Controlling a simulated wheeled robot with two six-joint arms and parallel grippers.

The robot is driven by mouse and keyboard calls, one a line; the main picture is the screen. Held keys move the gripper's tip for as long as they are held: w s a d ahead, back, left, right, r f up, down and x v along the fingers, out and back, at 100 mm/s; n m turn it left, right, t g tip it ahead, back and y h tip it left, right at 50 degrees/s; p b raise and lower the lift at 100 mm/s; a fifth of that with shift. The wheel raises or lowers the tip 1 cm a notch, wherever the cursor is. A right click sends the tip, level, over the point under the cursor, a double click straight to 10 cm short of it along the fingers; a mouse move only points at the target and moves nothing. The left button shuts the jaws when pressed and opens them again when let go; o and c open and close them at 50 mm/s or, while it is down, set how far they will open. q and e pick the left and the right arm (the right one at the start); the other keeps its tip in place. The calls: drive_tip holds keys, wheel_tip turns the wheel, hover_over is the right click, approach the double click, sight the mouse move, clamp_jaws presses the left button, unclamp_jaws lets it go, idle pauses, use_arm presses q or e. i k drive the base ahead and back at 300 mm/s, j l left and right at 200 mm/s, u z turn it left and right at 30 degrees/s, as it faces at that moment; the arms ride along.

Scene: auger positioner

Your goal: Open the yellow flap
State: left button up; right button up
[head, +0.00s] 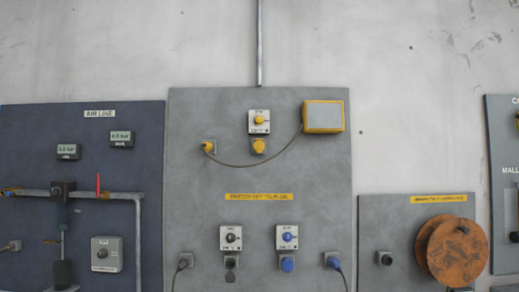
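A small yellow cover (259,146) sits on a socket below a white switch plate with a yellow knob (258,120), high on the middle grey panel. It looks shut, though it is small in the view. I cannot tell for sure which of these is the yellow flap. Neither of my grippers is in view.
A yellow plug (209,146) hangs left of the cover, with a cable sagging across below it. A blue cover (287,264) and a black one (231,262) are lower down. A dark blue panel (30,150) and a rusty reel (455,250) flank the grey panel (190,120).

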sight(258, 145)
drive_tip(key=i+l+u, duration=0.1)
drive_tip(key=u, duration=0.3)
drive_tip(key=i+l+u, duration=0.15)
drive_tip(key=u, duration=0.3)
drive_tip(key=i+l+u, duration=0.1)
drive_tip(key=u, duration=0.3)
drive_tip(key=l, duration=0.1)
